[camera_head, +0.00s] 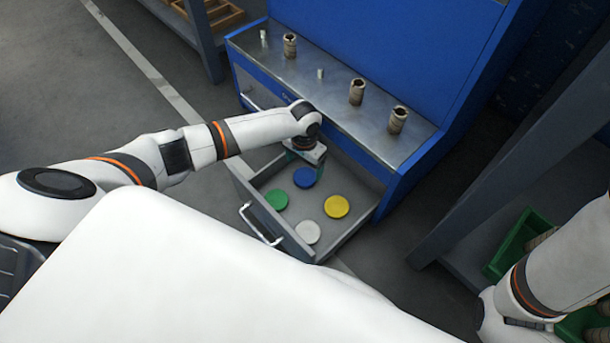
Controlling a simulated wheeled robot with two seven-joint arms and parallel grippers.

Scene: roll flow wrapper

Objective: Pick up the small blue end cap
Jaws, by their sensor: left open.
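The small blue end cap (304,177) is a flat blue disc lying in the open drawer (364,218) at its back left. My left gripper (308,162) is over the drawer, just above and beside the blue cap, pointing down. It is open, and its fingertips are mostly hidden by its own body. Whether they touch the cap cannot be told. A green cap (276,199), a yellow cap (336,206) and a white cap (307,231) lie apart in the same drawer. My right arm shows at the lower right, but its gripper is not visible.
The blue machine's metal ledge (325,98) above the drawer carries several upright rolls, one at the right (397,119). The drawer's front with its handle (258,225) stands out towards me. A grey shelf with green bins (512,247) is at the right.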

